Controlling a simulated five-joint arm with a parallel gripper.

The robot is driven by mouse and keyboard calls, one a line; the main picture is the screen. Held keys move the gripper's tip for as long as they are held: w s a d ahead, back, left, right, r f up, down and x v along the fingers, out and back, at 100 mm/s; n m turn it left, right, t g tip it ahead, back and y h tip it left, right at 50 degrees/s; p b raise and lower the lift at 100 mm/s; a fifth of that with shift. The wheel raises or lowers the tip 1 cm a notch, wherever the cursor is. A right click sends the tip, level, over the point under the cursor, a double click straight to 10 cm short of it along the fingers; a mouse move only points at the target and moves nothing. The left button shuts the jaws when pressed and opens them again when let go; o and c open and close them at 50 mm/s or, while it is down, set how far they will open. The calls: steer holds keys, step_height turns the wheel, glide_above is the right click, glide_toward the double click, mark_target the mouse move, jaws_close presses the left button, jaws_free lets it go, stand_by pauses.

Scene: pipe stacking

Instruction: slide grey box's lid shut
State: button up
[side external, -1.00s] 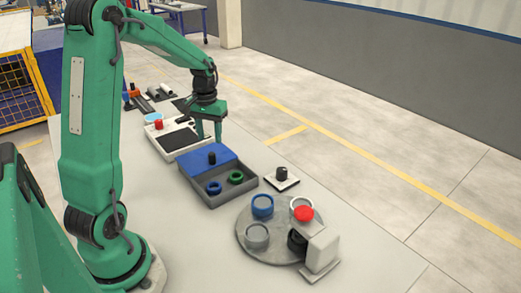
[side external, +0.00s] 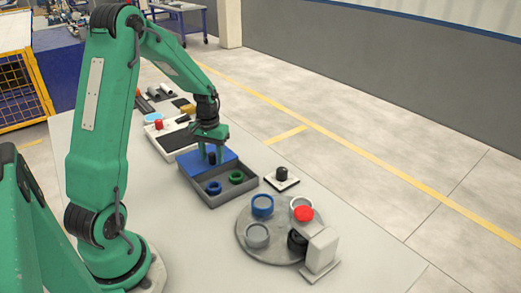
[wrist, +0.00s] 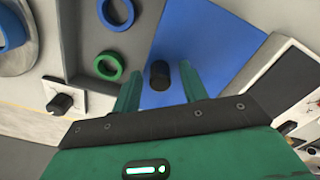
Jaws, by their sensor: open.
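The grey box (side external: 214,204) stands on the table, with its blue lid (side external: 190,164) over the far part. The near part is uncovered and holds a blue ring (side external: 214,187) and a green ring (side external: 236,177). A black knob (wrist: 159,75) stands up from the lid. My gripper (wrist: 160,84) is open, with one finger on each side of the knob in the wrist view. The fingers look apart from the knob. In the side view my gripper (side external: 211,153) is low over the lid; the exact height of the fingertips is hard to tell.
A white plate with a black knob (side external: 282,175) lies right of the box. A white panel with a red button (side external: 159,124) stands behind.

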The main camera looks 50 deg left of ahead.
jaws_close()
steer(key=shift+d, duration=0.15)
steer(key=d, duration=1.1)
steer(key=shift+d, duration=0.35)
jaws_free()
steer(key=shift+a+r, duration=0.1)
steer(key=shift+r, duration=0.05)
